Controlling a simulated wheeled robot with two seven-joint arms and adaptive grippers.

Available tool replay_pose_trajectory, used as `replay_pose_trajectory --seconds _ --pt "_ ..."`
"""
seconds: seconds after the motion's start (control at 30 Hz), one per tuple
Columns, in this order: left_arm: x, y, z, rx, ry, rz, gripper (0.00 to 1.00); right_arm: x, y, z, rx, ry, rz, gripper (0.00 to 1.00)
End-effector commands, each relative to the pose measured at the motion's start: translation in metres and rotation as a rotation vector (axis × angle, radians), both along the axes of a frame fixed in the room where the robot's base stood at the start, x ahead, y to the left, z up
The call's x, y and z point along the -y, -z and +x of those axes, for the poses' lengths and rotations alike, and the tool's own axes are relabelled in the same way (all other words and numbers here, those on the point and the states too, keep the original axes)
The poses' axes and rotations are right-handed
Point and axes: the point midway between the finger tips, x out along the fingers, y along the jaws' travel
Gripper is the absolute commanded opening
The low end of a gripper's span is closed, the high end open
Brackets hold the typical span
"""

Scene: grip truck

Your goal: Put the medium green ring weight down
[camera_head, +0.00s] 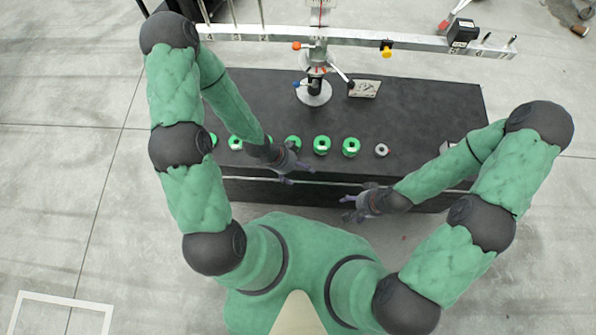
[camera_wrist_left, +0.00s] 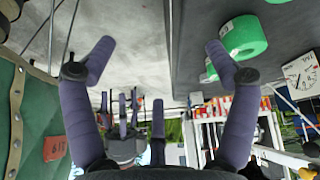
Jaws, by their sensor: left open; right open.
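Several green ring weights (camera_head: 322,145) stand in a row along the front of the black table (camera_head: 430,105). I cannot tell which one is the medium one. My left gripper (camera_head: 299,171) is open and empty at the table's front edge, just in front of the row. In the left wrist view, its two fingers (camera_wrist_left: 161,52) are spread with nothing between them. A green ring weight (camera_wrist_left: 243,37) shows there beside and partly behind the right-hand finger. My right gripper (camera_head: 348,207) is open and empty in front of the table, away from the weights.
A small grey ring (camera_head: 381,150) stands at the right end of the row. A balance stand (camera_head: 313,92) rises from the table's back middle, carrying a long beam (camera_head: 415,43). A dial plate (camera_head: 364,89) lies beside it. The table's right part is mostly clear.

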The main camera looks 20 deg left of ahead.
Motion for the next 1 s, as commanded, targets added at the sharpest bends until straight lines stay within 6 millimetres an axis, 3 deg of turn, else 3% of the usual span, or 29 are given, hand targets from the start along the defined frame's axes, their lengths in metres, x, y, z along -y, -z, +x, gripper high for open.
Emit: replay_pose_trajectory --seconds 0.2,0.4,1.0 --pt "0.019 0.017 -0.036 -0.382 -0.647 -0.018 0.86 0.000 0.000 0.000 0.000 0.000 0.000 0.68" --pt "0.021 0.025 -0.056 -0.547 -0.987 0.006 0.86 0.000 0.000 0.000 0.000 0.000 0.000 0.68" --pt "0.021 0.026 -0.060 -0.573 -1.050 0.012 0.86 0.000 0.000 0.000 0.000 0.000 0.000 0.68"
